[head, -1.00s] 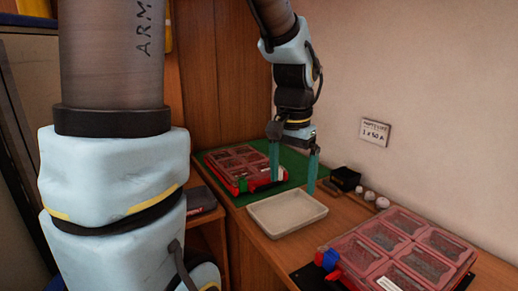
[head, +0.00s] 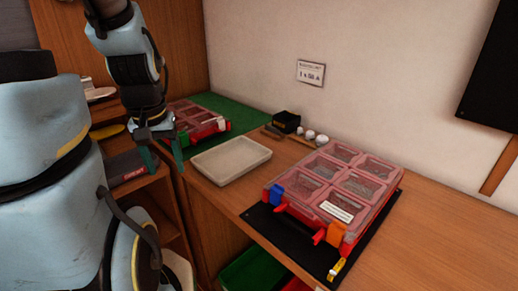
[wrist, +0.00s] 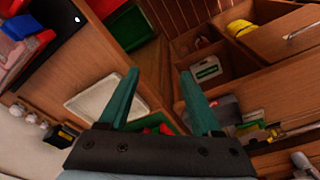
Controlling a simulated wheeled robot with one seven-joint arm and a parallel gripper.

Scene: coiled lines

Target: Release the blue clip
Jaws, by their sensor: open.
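The blue clip (head: 277,193) sits at the front left corner of a red organizer case (head: 330,188) with a clear, sectioned lid. An orange clip (head: 335,234) is at the case's other front corner. In the wrist view the blue clip (wrist: 17,27) shows at the top left. My gripper (head: 166,168) is open and empty, with green fingers pointing down, left of the white tray and well away from the case. The fingers also show in the wrist view (wrist: 163,92), spread apart with nothing between them.
The case rests on a black mat (head: 265,222). An empty white tray (head: 231,160) lies between it and a second red case (head: 195,122) on a green mat (head: 240,116). A black box (head: 286,122) and white knobs stand by the wall. Open shelves lie below the gripper.

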